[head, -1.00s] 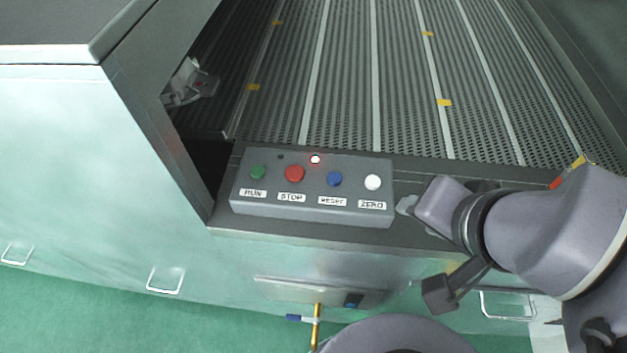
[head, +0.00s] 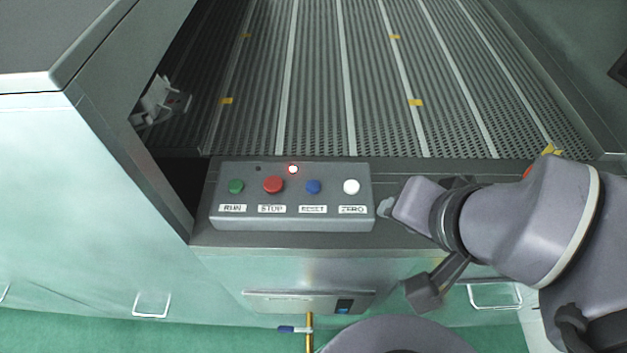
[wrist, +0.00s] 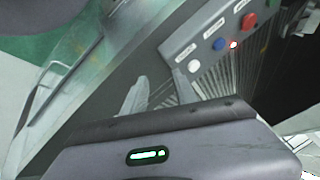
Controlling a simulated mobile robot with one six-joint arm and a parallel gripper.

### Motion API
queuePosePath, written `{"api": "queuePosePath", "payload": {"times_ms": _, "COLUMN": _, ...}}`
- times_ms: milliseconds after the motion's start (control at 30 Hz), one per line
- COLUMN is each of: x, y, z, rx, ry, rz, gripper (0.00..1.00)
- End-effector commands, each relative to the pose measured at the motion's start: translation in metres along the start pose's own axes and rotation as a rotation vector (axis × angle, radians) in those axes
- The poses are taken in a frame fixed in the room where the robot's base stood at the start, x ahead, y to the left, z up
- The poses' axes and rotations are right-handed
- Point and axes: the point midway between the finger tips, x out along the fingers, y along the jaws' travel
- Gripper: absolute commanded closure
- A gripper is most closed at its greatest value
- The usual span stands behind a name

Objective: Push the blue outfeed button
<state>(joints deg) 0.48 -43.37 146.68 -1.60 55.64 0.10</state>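The blue button (head: 313,187) is on a grey control box (head: 290,222), between the red and white buttons. The label below it appears to read RESET; I see no label reading outfeed. The blue button also shows in the wrist view (wrist: 219,44), beyond the white button. My gripper (head: 386,207) is just right of the box's right end in the head view, apart from the blue button. In the wrist view my gripper (wrist: 160,92) has its two fingers spread with nothing between them.
The box also carries a green RUN button (head: 236,186), a red STOP button (head: 273,185), a white ZERO button (head: 351,187) and a lit red lamp (head: 293,169). A ribbed conveyor bed (head: 320,110) lies behind. A lower plate (head: 290,302) has a dark blue switch (head: 344,306).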

Motion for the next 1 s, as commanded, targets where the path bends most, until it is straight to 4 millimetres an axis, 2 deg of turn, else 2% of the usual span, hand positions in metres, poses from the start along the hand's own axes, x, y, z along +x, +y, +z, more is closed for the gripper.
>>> {"api": "queuePosePath", "payload": {"times_ms": 33, "x": 0.0, "y": 0.0, "z": 0.0, "rx": 0.0, "ry": 0.0, "rz": 0.0, "gripper": 0.78}}
{"api": "queuePosePath", "payload": {"times_ms": 133, "x": 0.0, "y": 0.0, "z": 0.0, "rx": 0.0, "ry": 0.0, "rz": 0.0, "gripper": 0.97}}
{"api": "queuePosePath", "payload": {"times_ms": 167, "x": 0.0, "y": 0.0, "z": 0.0, "rx": 0.0, "ry": 0.0, "rz": 0.0, "gripper": 1.0}}
{"api": "queuePosePath", "payload": {"times_ms": 1000, "x": 0.0, "y": 0.0, "z": 0.0, "rx": 0.0, "ry": 0.0, "rz": 0.0, "gripper": 1.0}}
